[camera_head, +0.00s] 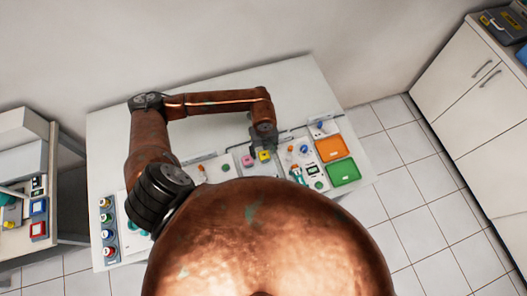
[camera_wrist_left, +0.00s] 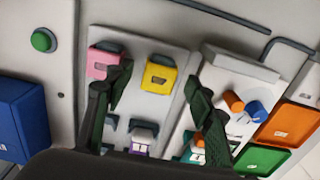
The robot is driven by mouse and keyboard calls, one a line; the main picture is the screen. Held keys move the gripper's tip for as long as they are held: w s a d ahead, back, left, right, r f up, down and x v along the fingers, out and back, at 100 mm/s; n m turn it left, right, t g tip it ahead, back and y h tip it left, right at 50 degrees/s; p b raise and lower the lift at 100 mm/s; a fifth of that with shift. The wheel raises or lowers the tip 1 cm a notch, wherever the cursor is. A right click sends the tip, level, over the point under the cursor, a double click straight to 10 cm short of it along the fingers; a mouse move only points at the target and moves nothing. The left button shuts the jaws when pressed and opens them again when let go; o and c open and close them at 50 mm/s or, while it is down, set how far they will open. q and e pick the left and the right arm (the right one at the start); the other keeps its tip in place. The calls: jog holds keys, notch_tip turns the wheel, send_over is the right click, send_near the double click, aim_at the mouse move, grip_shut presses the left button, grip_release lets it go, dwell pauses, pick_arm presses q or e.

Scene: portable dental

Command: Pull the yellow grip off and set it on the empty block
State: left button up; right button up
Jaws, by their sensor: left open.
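In the left wrist view the yellow grip (camera_wrist_left: 158,79) is a small block with a dark slot, between and ahead of the fingertips. My left gripper (camera_wrist_left: 159,73) is open and empty, its two dark green fingers spread. A pink block (camera_wrist_left: 101,63) stands left of the yellow grip, near the left finger. A white-and-purple piece (camera_wrist_left: 142,138) shows lower between the fingers. I cannot tell which block is the empty one. My right gripper is not in view.
An orange tray (camera_head: 332,148) and a green tray (camera_head: 343,172) lie at the table's right. Orange and blue cylindrical parts (camera_wrist_left: 233,101) stand close beyond the right finger. A blue box (camera_wrist_left: 22,115) and a green button (camera_wrist_left: 43,40) are at left. The table's back strip is bare.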

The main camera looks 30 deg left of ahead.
pick_arm(q)
notch_tip(320, 180, up, 10)
jog(key=shift+r, duration=0.2)
